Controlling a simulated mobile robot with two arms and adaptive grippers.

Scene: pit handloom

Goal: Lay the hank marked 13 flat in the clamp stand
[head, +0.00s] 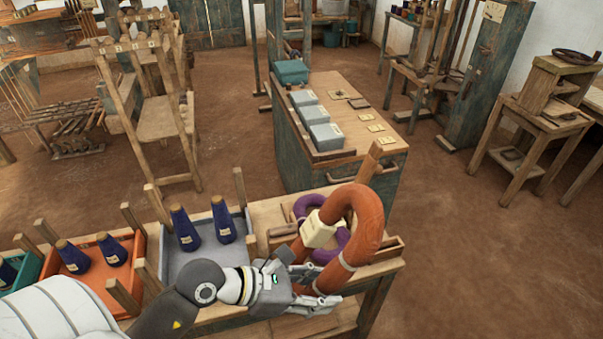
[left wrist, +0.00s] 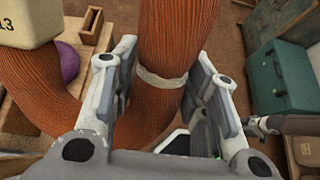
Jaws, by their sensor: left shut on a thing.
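The orange-brown hank (head: 359,205) is a thick twisted loop with a cream tag (head: 317,230). In the left wrist view the tag (left wrist: 24,22) reads 13. My left gripper (head: 308,285) is shut on the hank's lower near part, with fingers on both sides of the strand (left wrist: 160,85) at a pale tie. The loop stands tilted up above the near bench, not flat. A purple hank (head: 300,206) lies behind it, partly hidden. A slanted wooden post (head: 371,161) shows behind the loop; whether it belongs to the clamp stand is unclear.
A grey tray (head: 204,262) and an orange tray (head: 119,288) with dark blue cones stand left on the bench (head: 268,214). Behind is a cabinet (head: 337,87) with grey boxes and cards. Floor right of the bench is clear.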

